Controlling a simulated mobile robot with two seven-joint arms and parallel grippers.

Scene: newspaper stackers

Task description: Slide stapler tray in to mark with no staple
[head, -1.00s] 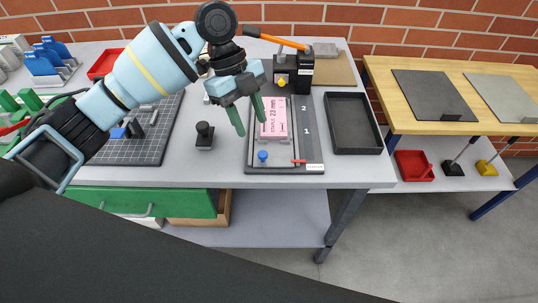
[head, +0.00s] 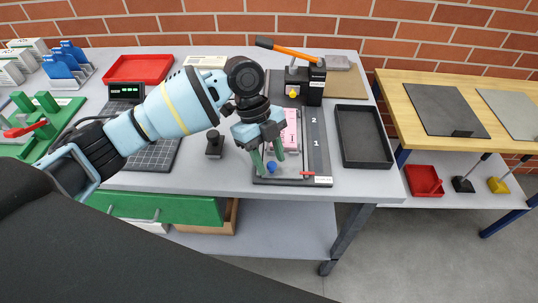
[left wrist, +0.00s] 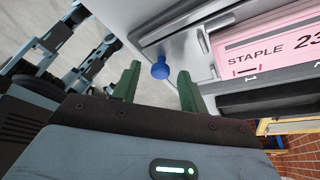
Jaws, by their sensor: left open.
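The stapler tray is a dark grey base (head: 318,150) marked 1 and 2, with a pink block (head: 290,130) in its channel. The block reads "STAPLE 23" in the left wrist view (left wrist: 270,45). A blue knob (head: 272,167) stands at the tray's near end, and it also shows in the left wrist view (left wrist: 160,70). A red pointer (head: 307,173) lies at the near right of the base. My left gripper (head: 267,163) is open over the near end, its green fingers on either side of the blue knob. I cannot tell whether they touch it. My right gripper is not in view.
An orange-handled stapler lever (head: 280,47) with a black head stands behind the tray. An empty black tray (head: 364,137) is to the right, and a black knobbed piece (head: 214,145) to the left. The bench front edge is close.

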